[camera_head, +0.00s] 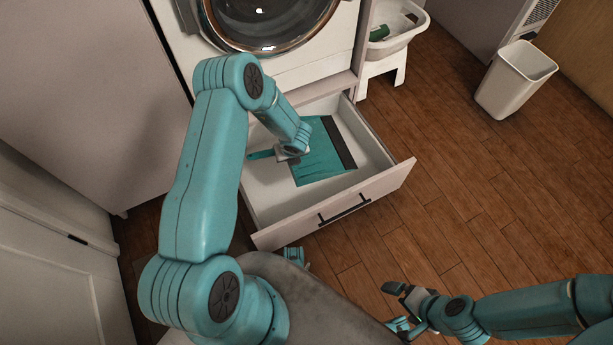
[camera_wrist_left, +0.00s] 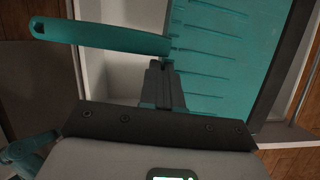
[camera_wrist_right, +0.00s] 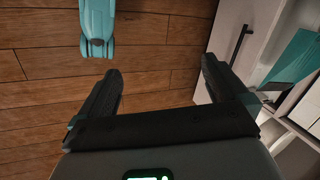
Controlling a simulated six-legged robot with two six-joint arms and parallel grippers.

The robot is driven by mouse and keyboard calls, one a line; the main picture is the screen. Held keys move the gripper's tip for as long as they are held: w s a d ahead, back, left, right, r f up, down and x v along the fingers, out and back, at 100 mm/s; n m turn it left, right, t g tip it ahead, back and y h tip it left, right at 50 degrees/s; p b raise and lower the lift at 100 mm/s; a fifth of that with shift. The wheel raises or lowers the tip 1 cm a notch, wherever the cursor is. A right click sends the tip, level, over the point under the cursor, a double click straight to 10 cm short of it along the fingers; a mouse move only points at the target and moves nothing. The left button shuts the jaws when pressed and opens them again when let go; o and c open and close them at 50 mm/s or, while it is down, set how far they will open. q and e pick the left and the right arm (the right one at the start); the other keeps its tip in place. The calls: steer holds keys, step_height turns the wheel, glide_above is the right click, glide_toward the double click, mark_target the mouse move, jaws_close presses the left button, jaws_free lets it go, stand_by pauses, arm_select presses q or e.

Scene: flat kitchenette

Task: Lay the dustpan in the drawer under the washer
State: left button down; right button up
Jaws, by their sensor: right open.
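The teal dustpan (camera_head: 322,160), with a dark lip, is within the open drawer (camera_head: 378,187) under the washer (camera_head: 310,72). Its handle points left. I cannot tell whether it touches the drawer floor. My left gripper (camera_head: 290,153) is at the dustpan's neck. In the left wrist view its fingers (camera_wrist_left: 163,72) are close together where the handle meets the pan (camera_wrist_left: 225,50). My right gripper (camera_head: 402,308) is open and empty over the wood floor, in front of the drawer. The right wrist view shows its fingers (camera_wrist_right: 160,68) wide apart and the dustpan (camera_wrist_right: 294,58) inside the drawer.
The drawer front has a dark handle (camera_head: 344,209). A white stool (camera_head: 386,66) with a basin (camera_head: 398,36) stands right of the washer. A white bin (camera_head: 515,80) stands farther right. The floor right of the drawer is clear. A cabinet stands at the left.

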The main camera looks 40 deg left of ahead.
arm_select(q)
steer(key=shift+n, duration=0.8)
steer(key=f+b, duration=0.2)
steer(key=f, duration=0.4)
steer(key=f+b, duration=0.2)
steer(key=f, duration=0.4)
steer(key=f+b, duration=0.2)
steer(key=f, duration=0.4)
steer(key=shift+s+a+f+b, duration=0.2)
steer(key=shift+s+b, duration=0.05)
steer(key=shift+b, duration=0.15)
steer(key=shift+f+b, duration=0.9)
steer(key=shift+f, duration=1.05)
arm_select(e)
step_height(320, 180, down, 9)
steer(key=w+d, duration=0.1)
steer(key=shift+w+d+r+m+t, duration=0.15)
steer(key=shift+w+d+m+t, duration=0.15)
steer(key=shift+w, duration=0.1)
arm_select(q)
steer(key=shift+f, duration=0.15)
steer(key=c, duration=1.4)
jaws_free()
steer(key=shift+o, duration=0.2)
